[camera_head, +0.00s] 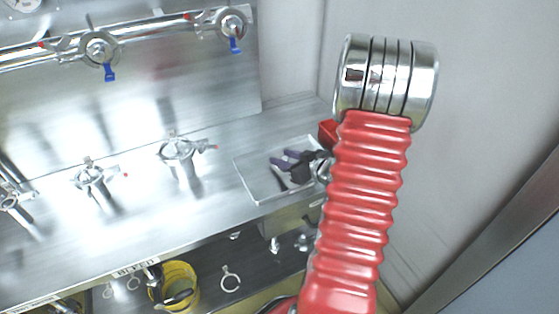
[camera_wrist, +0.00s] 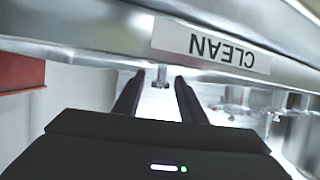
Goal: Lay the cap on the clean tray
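The clean tray (camera_head: 252,183) is a shallow pale metal tray at the right end of the steel bench in the head view. My gripper (camera_head: 282,159), black with purplish fingers, shows in front of the tray; I cannot tell its height above it. In the wrist view its two dark fingers (camera_wrist: 160,80) stand apart with no object clearly held. A small metal fitting (camera_wrist: 162,76) shows beyond the fingertips. I cannot pick out the cap with certainty in either view.
An upside-down CLEAN label (camera_wrist: 212,48) is on a steel edge in the wrist view. A red object (camera_head: 327,132) stands beside the tray. Pipe fittings (camera_head: 180,150) stand on the bench; a yellow bucket (camera_head: 180,272) is below it. My red arm hides the tray's right side.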

